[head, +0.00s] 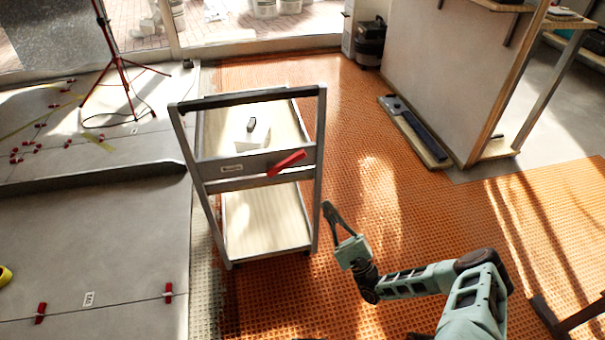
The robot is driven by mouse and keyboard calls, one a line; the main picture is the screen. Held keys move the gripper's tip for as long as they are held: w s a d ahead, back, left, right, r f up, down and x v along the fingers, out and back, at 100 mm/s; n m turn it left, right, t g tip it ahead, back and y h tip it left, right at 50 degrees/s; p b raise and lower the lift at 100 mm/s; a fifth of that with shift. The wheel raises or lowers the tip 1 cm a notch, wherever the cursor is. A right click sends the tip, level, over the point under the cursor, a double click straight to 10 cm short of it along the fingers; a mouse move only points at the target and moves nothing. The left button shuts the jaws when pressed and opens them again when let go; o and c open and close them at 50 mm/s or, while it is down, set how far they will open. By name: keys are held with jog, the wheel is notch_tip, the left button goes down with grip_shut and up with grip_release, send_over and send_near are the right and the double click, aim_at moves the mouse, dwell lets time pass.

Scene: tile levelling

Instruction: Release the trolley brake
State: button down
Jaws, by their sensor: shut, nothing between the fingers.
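The trolley (202,170) stands in the middle of the head view, a grey metal frame with a dark top handle bar and two pale wooden shelves. A red lever (287,163), which looks like the brake lever, sits on the trolley's front crossbar, right of a small white label. It slants up to the right. My gripper (327,207) is just right of the trolley's right upright, lower in the picture than the lever and apart from it. Its fingers are shut and empty. The trolley's wheels are mostly hidden.
A white block with a dark object (251,126) lies on the trolley's upper shelf. Orange matting (400,200) is clear right of the trolley. Grey tiles (90,245) with red clips lie left. A red tripod (120,65) stands behind left. A bench (430,80) stands at right.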

send_near(285, 160)
jog(key=shift+w+a+r+b, duration=0.15)
jog(key=shift+w+r, duration=0.4)
jog(key=shift+w, duration=0.3)
jog(key=shift+w+d+r+b, duration=0.1)
jog(key=shift+w+r, duration=0.4)
jog(key=shift+w, duration=0.35)
jog(key=shift+w+a+r+b, duration=0.1)
jog(key=shift+w+r+b, duration=0.05)
jog(key=shift+w+r, duration=0.55)
jog(key=shift+w+n+g+p, duration=0.1)
jog(key=shift+n+g+p, duration=0.2)
jog(key=shift+g, duration=0.1)
